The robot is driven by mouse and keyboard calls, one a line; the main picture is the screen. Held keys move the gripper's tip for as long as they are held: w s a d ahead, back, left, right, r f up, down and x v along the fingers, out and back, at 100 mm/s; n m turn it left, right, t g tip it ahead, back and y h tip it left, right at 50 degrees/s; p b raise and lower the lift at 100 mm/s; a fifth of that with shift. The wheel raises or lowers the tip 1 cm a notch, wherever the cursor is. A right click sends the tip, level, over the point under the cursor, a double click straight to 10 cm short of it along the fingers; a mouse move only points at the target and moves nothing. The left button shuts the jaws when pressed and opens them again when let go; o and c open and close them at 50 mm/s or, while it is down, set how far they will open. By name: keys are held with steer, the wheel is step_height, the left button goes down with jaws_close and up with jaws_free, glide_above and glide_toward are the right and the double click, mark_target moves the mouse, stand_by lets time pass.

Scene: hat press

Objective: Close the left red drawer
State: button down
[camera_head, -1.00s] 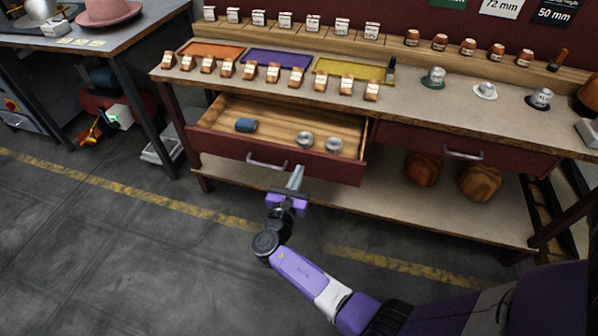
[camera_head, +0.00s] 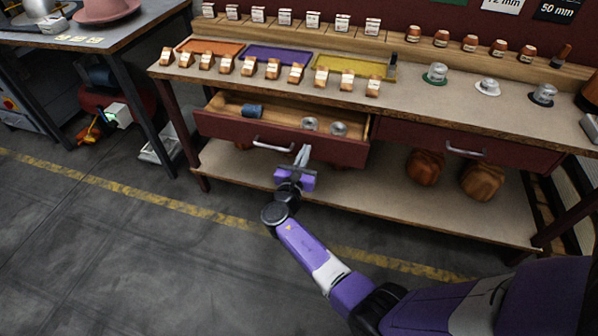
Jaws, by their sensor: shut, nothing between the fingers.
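The left red drawer (camera_head: 220,128) is partly open under the workbench, sticking out a little past the bench edge. Its metal handle (camera_head: 272,146) is on its front. A blue roll (camera_head: 251,110) and two silver round tins (camera_head: 310,123) show inside it. My gripper (camera_head: 303,153) is shut and empty, with its fingertips at the drawer front just right of the handle. They look to be touching the front, but the exact contact is too small to tell.
The right red drawer (camera_head: 520,154) is shut. The bench top (camera_head: 430,109) holds trays, small wooden blocks and several small hats. The floor (camera_head: 120,255) in front is clear.

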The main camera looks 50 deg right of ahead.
mark_target(316, 125)
steer(key=b+x, duration=0.3)
steer(key=x, duration=0.4)
steer(key=b+x, duration=0.4)
steer(key=x, duration=0.3)
steer(key=shift+w+d+f, duration=0.1)
steer(key=shift+d+f, duration=0.1)
steer(key=shift+d, duration=0.05)
steer(key=shift+w+d+r, duration=0.1)
steer(key=shift+w+d, duration=0.1)
steer(key=shift+d, duration=0.3)
steer(key=shift+d+r, duration=0.1)
steer(key=shift+r, duration=0.05)
steer(key=shift+d+r, duration=0.1)
